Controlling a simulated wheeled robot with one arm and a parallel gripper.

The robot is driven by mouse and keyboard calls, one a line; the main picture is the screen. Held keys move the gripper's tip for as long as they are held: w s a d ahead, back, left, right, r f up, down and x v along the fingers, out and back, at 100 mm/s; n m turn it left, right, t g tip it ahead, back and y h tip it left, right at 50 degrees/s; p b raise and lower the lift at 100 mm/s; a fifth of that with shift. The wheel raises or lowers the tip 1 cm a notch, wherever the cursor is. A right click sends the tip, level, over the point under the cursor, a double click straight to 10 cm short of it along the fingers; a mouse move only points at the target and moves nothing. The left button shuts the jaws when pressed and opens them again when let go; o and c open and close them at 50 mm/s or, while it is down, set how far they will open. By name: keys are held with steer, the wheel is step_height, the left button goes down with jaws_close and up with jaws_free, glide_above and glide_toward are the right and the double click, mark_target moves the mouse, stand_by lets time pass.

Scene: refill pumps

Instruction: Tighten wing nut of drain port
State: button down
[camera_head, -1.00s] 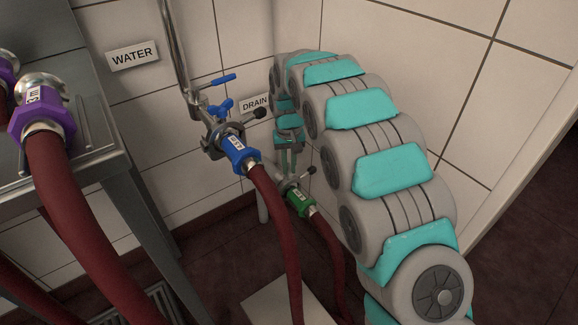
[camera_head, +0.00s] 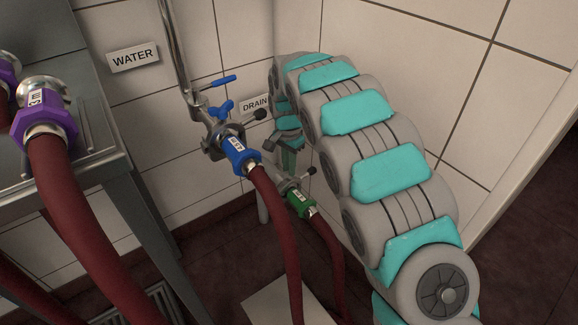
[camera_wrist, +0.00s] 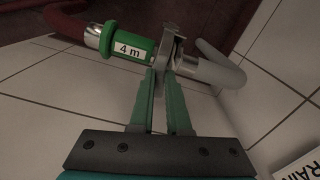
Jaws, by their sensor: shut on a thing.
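The drain port is a grey pipe end (camera_wrist: 222,70) joined by a metal clamp (camera_wrist: 172,42) to a green hose coupling (camera_wrist: 128,46) labelled "4 m". In the head view the green coupling (camera_head: 300,204) sits low, right of the blue one. My gripper (camera_wrist: 164,76) has its green fingers at the clamp, closed on its grey metal wing nut (camera_wrist: 163,84). The nut is mostly hidden between the fingers. In the head view my gripper (camera_head: 287,172) reaches down to the clamp from above, partly hidden by my arm.
The water port's blue coupling (camera_head: 240,153) and blue valve handles (camera_head: 222,106) are close by on the left. Red hoses (camera_head: 275,215) hang below. A purple coupling (camera_head: 45,112) rests on a steel table (camera_head: 95,168). Tiled walls stand close behind.

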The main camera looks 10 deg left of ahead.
steer(key=shift+r+m, duration=0.1)
steer(key=shift+m, duration=0.5)
steer(key=shift+w, duration=0.1)
steer(key=c, duration=0.9)
jaws_free()
step_height(320, 180, up, 3)
steer(key=shift+r, duration=0.2)
steer(key=s+d, duration=0.2)
steer(key=s, duration=0.3)
steer(key=s+d+r+b, duration=0.1)
steer(key=s+d, duration=0.1)
steer(key=s, duration=0.2)
steer(key=s+d, duration=0.3)
steer(key=s, duration=0.2)
steer(key=shift+s+r, duration=0.2)
steer(key=shift+s, duration=0.1)
